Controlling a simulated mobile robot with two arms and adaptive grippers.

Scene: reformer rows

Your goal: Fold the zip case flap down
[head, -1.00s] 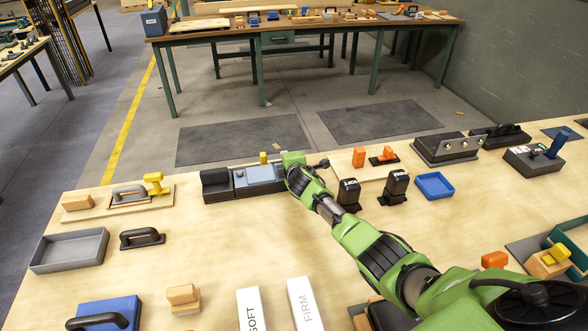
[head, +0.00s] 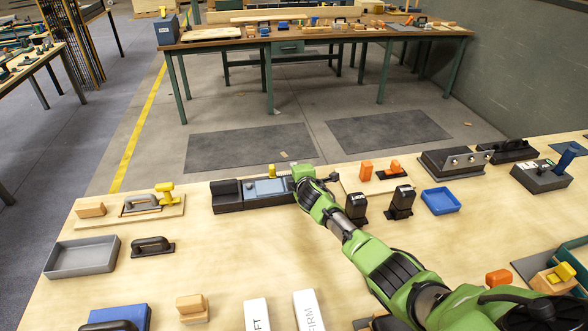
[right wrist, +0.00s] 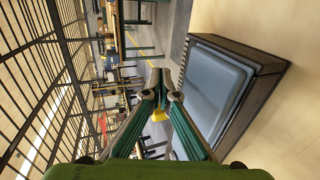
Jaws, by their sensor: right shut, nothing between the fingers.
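The likely zip case is a low black case with a blue-grey top panel (head: 268,187), near the table's far edge in the head view. In the right wrist view the panel (right wrist: 213,88) fills the right of centre, set in a dark frame and looking flat. I cannot make out a separate raised flap. My right gripper (head: 301,172) is at the case's right end and hides that end. In the right wrist view its teal fingers (right wrist: 160,88) meet, shut and empty, beside the panel's edge; contact is unclear. My left gripper is not in view.
A black block (head: 225,191) adjoins the case's left end. A yellow knob (head: 271,170) stands behind it. Two black stamps (head: 400,201) and a blue tray (head: 440,201) lie to the right. A board with a trowel (head: 141,204) lies left. Bare wood is in front.

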